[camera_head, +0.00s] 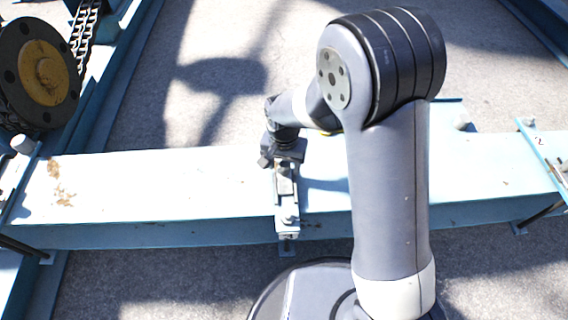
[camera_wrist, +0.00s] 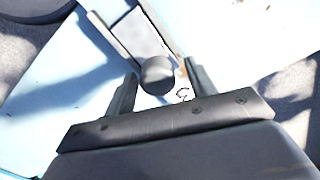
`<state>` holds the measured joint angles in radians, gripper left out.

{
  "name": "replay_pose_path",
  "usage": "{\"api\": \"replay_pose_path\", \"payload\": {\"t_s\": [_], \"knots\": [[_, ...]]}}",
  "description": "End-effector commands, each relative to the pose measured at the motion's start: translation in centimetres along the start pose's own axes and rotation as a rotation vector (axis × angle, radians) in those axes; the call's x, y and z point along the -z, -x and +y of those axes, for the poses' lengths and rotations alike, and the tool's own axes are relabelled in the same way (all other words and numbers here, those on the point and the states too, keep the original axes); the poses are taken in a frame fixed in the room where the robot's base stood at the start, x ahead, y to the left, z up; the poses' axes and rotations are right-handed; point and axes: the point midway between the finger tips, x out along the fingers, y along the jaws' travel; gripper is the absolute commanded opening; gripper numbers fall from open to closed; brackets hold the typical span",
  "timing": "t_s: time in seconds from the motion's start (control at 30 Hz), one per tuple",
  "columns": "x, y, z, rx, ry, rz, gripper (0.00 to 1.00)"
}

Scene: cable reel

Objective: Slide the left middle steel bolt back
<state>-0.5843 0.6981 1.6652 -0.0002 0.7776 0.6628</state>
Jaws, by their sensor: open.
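A steel bolt lies in a narrow bracket (camera_head: 287,226) across the pale blue beam, near the middle of the head view. My gripper (camera_head: 284,169) is over the far part of this bracket, and it hides some of the bolt. In the wrist view, the bolt's rounded grey knob (camera_wrist: 158,76) shows between the two dark fingers of my gripper. The fingers are apart, one on each side of the knob, with visible gaps. How deep the fingertips reach beside the knob is hard to tell.
The pale blue beam (camera_head: 140,190) runs across the view. Similar bolt fittings sit at its left end (camera_head: 20,146) and right end (camera_head: 545,155). A dark wheel with a yellow hub (camera_head: 45,72) and a chain (camera_head: 84,32) are at the upper left. Concrete ground (camera_head: 215,60) is clear behind.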

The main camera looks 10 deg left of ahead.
Motion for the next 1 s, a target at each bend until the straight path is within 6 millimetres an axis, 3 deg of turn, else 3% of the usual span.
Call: {"api": "replay_pose_path", "payload": {"t_s": [0.3, 0.5, 1.0], "knots": [[0.1, 6.4, -0.1, 0.003, 0.000, 0.005, 0.53], [0.1, 9.4, -0.1, 0.002, 0.000, 0.004, 0.53], [0.1, 10.2, 0.0, 0.001, 0.000, 0.001, 0.53]]}}
